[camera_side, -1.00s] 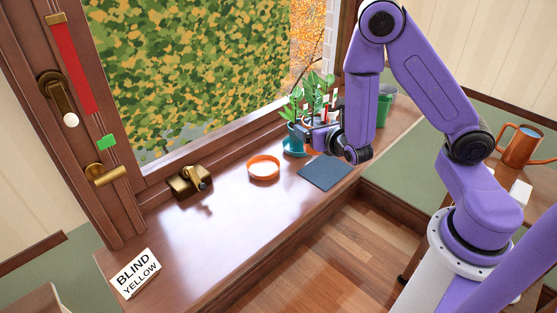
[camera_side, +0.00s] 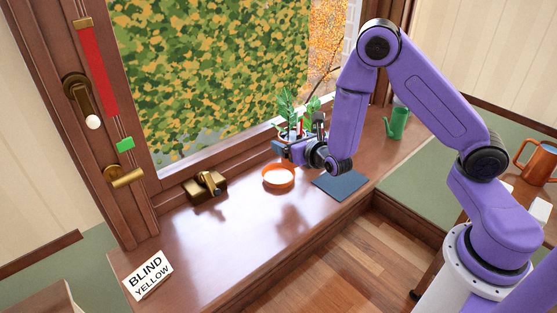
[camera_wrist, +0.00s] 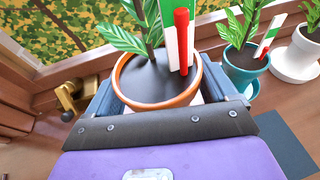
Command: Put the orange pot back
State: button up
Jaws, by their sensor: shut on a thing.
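My gripper (camera_wrist: 160,88) is shut on the orange pot (camera_wrist: 125,85), with one blue finger on each side of it. The pot is upright, filled with dark soil, with a striped green-leaved plant, a red stick and a green-and-white label. In the side view my gripper (camera_side: 284,148) holds it above the sill, close to the orange saucer (camera_side: 278,183) and slightly behind it in the picture. The saucer looks empty. The pot is mostly hidden there by my gripper. The saucer does not show in the wrist view.
A brass latch (camera_side: 207,190) stands left of the saucer. A dark mat (camera_side: 340,186) lies to its right. In the wrist view, a teal potted plant (camera_wrist: 245,75) and a white pot (camera_wrist: 303,48) stand at right. A green watering can (camera_side: 397,123) is further right.

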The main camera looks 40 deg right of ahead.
jog(key=shift+w+a+f, duration=0.1)
jog(key=shift+w+f, duration=0.8)
jog(key=shift+f, duration=0.6)
jog(key=shift+w+d+f, duration=0.1)
jog(key=shift+w+f, duration=0.85)
jog(key=shift+f, duration=0.6)
jog(key=shift+w+a+f, duration=0.1)
jog(key=shift+w+f, duration=0.8)
jog(key=shift+f, duration=0.6)
jog(key=shift+f, duration=0.1)
jog(key=o, duration=1.3)
jog(key=shift+f, duration=0.1)
